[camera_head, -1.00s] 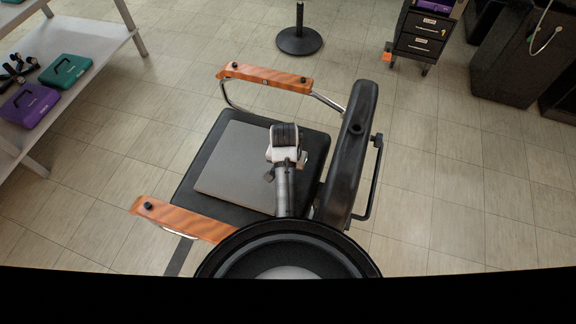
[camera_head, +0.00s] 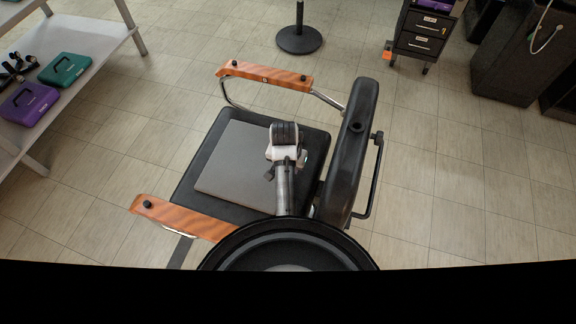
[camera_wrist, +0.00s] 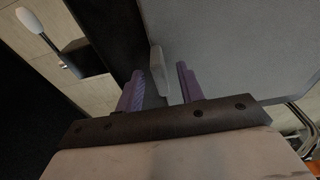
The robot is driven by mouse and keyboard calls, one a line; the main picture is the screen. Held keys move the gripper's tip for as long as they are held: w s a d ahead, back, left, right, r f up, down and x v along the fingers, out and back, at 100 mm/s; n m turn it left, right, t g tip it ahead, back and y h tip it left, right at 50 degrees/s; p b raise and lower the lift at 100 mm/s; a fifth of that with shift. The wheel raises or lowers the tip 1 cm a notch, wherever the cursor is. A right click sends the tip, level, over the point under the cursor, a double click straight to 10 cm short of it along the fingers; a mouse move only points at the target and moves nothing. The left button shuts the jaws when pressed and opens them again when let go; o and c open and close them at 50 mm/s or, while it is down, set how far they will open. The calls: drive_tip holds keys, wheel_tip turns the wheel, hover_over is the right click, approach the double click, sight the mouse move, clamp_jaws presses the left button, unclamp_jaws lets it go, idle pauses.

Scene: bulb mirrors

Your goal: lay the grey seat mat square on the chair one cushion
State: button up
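The grey seat mat (camera_head: 232,165) lies flat on the black chair cushion (camera_head: 208,133), its edges looking roughly parallel to the cushion's, with a dark border showing around the visible sides. My arm hides its right part in the head view. In the wrist view the mat (camera_wrist: 235,45) fills the upper right, and a small grey upright tab (camera_wrist: 157,60) stands at its edge. My gripper (camera_wrist: 160,74) has its two purple fingers apart, one on each side of the tab, with gaps showing. In the head view my wrist is above the mat's right side; the fingertips are hidden there.
The chair has orange wooden armrests (camera_head: 265,76) on both sides and a black backrest (camera_head: 352,150) close right of my arm. A shelf (camera_head: 95,50) with purple and teal cases stands left. A drawer cart (camera_head: 422,35) and a post base (camera_head: 299,40) are at the back.

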wheel_tip(320, 180, up, 13)
drive_tip(key=s+p, duration=0.2)
drive_tip(key=p, duration=0.3)
drive_tip(key=shift+a, duration=0.3)
